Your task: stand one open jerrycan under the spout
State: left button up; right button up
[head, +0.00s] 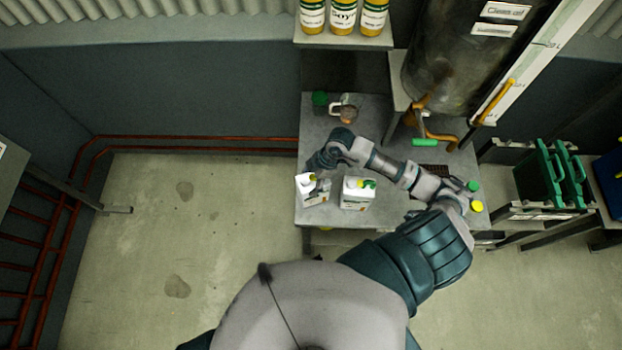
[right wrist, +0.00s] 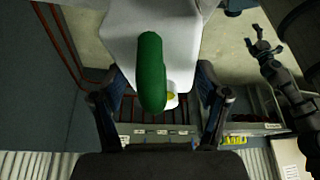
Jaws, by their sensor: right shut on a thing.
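A white jerrycan (head: 307,190) with a yellow mouth or cap is at the left edge of the grey table. My right gripper (head: 322,162) is shut on its green handle (right wrist: 151,72), and the white body fills the upper right wrist view. I cannot tell whether it touches the table. A second white jerrycan (head: 355,194) with green and yellow on top stands just to its right. The orange spout (head: 440,137) with a green lever (head: 424,142) is under the dark tank, right of both jerrycans. My left gripper (right wrist: 264,48) is open and empty in the right wrist view.
A glass jug (head: 346,109) and a green object (head: 320,98) are at the table's back left. A green cap (head: 473,186) and a yellow cap (head: 477,206) lie at the right. Green crates (head: 541,178) stand farther right. My right arm crosses above the table.

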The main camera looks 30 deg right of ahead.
jog(key=o, duration=1.8)
jog(key=p+v, duration=1.1)
jog(key=v, duration=0.1)
jog(key=shift+d, duration=0.1)
jog(key=shift+s, duration=0.1)
